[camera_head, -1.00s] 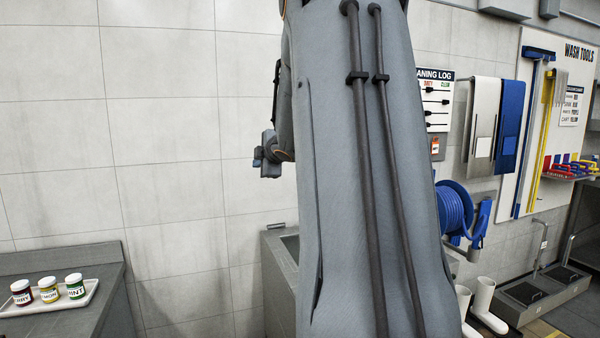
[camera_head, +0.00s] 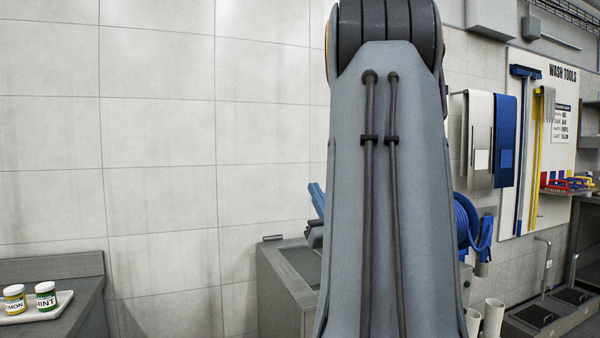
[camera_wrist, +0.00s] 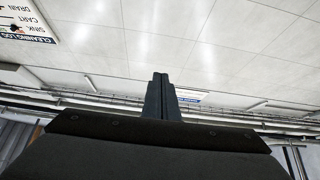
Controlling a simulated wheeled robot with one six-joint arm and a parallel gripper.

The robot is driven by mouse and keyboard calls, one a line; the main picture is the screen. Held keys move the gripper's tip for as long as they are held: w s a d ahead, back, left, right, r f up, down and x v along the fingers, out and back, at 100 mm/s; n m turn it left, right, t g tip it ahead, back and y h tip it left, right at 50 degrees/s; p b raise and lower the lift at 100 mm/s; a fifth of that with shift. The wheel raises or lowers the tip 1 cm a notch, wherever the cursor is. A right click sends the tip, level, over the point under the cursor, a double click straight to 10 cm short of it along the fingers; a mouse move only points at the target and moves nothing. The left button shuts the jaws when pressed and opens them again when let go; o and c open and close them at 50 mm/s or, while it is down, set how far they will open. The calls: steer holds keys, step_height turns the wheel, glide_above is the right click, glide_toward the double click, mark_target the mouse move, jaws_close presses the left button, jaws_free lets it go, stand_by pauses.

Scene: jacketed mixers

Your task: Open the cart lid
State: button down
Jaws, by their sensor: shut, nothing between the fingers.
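My gripper (camera_wrist: 160,78) shows in the wrist view as two dark fingers pressed together, with nothing between them. No lid is clearly visible.
A grey counter (camera_head: 75,320) at left holds a white tray (camera_head: 30,316) with jars. A blue hose reel (camera_head: 470,222), hanging cloths (camera_head: 507,140) and white boots (camera_head: 493,317) are right of my arm.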

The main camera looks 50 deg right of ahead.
steer(key=p+x, duration=0.4)
steer(key=x, duration=0.9)
steer(key=shift+s+d+r+p, duration=0.2)
steer(key=shift+r+p, duration=0.15)
steer(key=shift+r, duration=0.15)
stand_by(0.9)
